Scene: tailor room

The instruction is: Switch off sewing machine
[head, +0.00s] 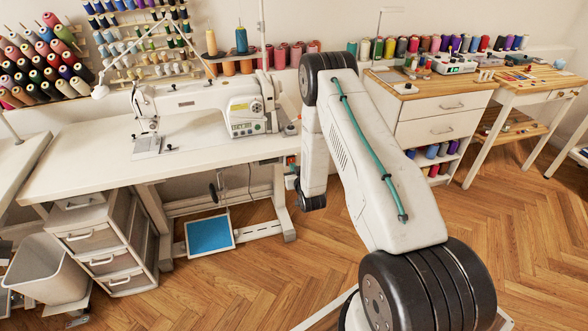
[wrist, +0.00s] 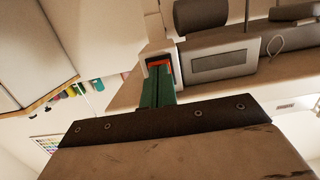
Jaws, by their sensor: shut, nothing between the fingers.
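The white sewing machine (head: 205,108) stands on the white table (head: 85,160) in the head view. A small switch box with red on it (head: 291,160) is under the table's right front edge, partly behind my arm. In the wrist view, which looks turned over, a white box with a red-orange part (wrist: 163,60) lies right at the tips of my gripper (wrist: 158,68). The green fingers are shut together with nothing between them. The tips overlap the box's opening in the picture; I cannot tell whether they touch the switch. In the head view my arm largely hides the gripper.
A blue-topped foot pedal (head: 209,235) is under the table, beside a drawer unit (head: 105,245) and a grey bin (head: 50,270). A white cabinet (head: 430,130) stands to the right of my arm. The wooden floor at front is mostly clear.

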